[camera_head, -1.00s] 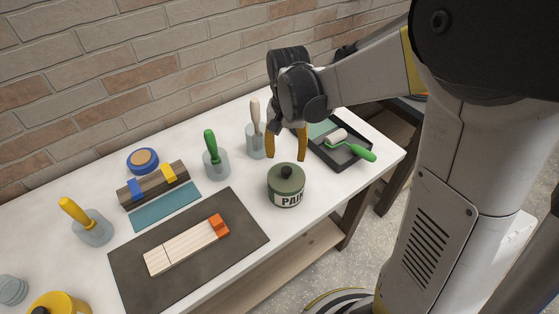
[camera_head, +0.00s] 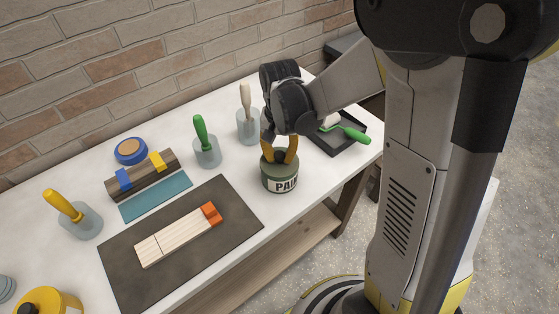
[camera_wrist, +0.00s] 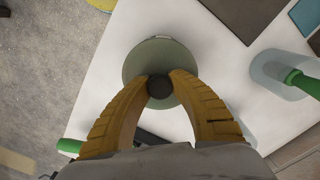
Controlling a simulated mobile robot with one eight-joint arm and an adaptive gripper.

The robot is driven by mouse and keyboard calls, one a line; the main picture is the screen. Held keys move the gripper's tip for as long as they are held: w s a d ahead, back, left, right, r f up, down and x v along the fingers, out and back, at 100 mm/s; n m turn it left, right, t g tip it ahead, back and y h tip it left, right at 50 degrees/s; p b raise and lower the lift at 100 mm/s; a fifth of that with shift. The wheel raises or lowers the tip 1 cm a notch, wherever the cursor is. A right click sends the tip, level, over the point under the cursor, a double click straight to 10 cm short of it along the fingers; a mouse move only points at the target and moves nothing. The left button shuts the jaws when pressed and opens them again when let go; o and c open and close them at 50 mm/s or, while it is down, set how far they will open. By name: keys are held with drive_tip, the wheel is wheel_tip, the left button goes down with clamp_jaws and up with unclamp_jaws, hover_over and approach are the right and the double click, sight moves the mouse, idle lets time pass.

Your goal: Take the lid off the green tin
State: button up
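The green tin (camera_head: 279,180), labelled "PAINT" in part, stands upright on the white table near its front edge. Its green lid (camera_wrist: 150,56) sits on top, with a dark round knob (camera_wrist: 159,87) in the middle. My gripper (camera_head: 279,159) is right above the tin, pointing down, with its yellow fingers on either side of the knob. In the wrist view my gripper (camera_wrist: 159,80) has its fingertips close beside the knob, with the knob between them. I cannot tell whether they press on it. The lid appears to be seated on the tin.
Left of the tin, a dark mat (camera_head: 185,255) holds pale wooden pieces (camera_head: 178,237). Behind stand a green-handled brush in a glass (camera_head: 207,150) and a pale-handled one (camera_head: 247,122). A black tray with a green-handled roller (camera_head: 352,133) is at right.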

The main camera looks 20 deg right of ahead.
clamp_jaws()
